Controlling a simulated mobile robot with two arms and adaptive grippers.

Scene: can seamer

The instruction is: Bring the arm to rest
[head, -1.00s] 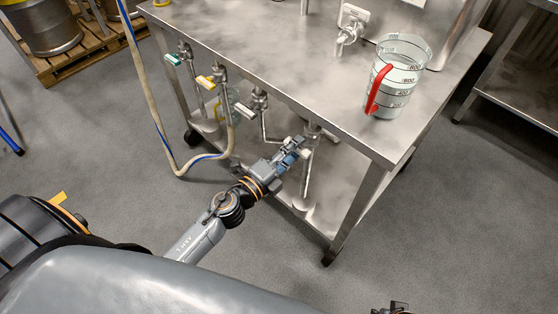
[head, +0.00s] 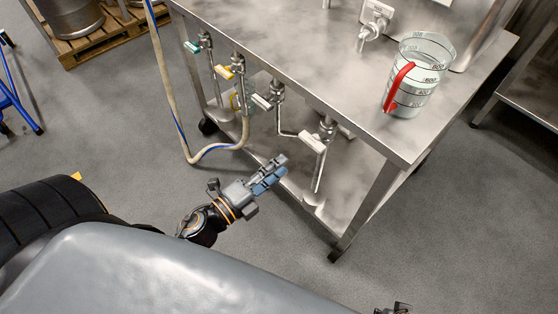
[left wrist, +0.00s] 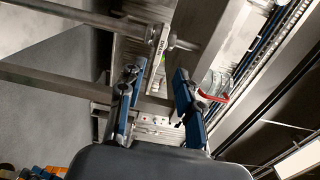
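My left gripper (head: 281,166) is in front of the steel table's front side, below the row of valves. It is empty and apart from the nearest valve, the right-hand one with a white handle (head: 313,143). In the left wrist view, its two blue fingers (left wrist: 158,75) stand apart with nothing between them. A pale valve handle (left wrist: 160,45) shows beyond the fingertips. Only the tip of my right gripper (head: 396,308) shows at the bottom edge, too little to tell its state.
The steel table (head: 290,65) carries a clear measuring jug (head: 425,75) with a red handle. Valves with green (head: 193,46), yellow (head: 225,72) and white (head: 262,102) handles line its front, with a pale hose (head: 163,95). Grey floor is clear left of my gripper.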

